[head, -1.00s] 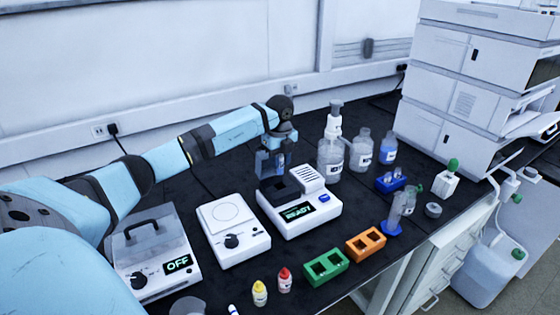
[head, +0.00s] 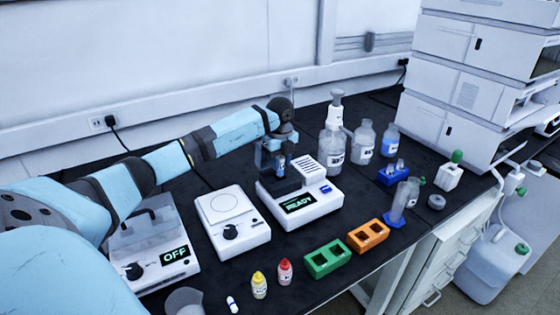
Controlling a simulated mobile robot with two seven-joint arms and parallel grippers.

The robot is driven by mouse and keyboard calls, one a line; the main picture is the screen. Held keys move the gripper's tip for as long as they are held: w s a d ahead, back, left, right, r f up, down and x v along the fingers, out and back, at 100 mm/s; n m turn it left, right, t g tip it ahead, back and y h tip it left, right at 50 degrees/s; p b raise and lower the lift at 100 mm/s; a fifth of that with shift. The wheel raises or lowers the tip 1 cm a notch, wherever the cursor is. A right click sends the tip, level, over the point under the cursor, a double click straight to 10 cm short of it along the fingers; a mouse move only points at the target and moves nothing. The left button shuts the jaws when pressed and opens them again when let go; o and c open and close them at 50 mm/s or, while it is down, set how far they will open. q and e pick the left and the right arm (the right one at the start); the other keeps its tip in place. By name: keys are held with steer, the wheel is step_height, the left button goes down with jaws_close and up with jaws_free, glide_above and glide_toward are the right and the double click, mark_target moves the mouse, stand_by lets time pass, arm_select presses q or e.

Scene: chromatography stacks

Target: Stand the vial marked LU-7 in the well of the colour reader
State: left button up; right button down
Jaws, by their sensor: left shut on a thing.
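The colour reader (head: 312,207) is a white box with a lit READY display and a dark well block (head: 279,187) at its back left. My left gripper (head: 277,169) is directly over that block, its fingers pointing down. It is shut on a small vial (head: 282,163), of which only a little shows between the fingers. The vial looks upright. Its marking is too small to read, and I cannot tell whether its bottom is inside the well. My right gripper is out of view.
A white dial device (head: 232,226) and a lidded OFF device (head: 155,250) stand left of the reader. Bottles (head: 362,146) stand behind it. Green (head: 325,260) and orange (head: 368,236) racks, a blue rack (head: 393,176) and dropper bottles (head: 259,286) stand around the front and right.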

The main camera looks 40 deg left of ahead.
arm_select(q)
steer(key=shift+p, duration=0.55)
steer(key=shift+f, duration=0.2)
stand_by(0.5)
steer(key=shift+f+b, duration=0.5)
steer(key=shift+f, duration=0.6)
steer(key=shift+f, duration=0.15)
steer(key=shift+f, duration=0.45)
steer(key=o, duration=1.4)
steer(key=shift+o, duration=0.2)
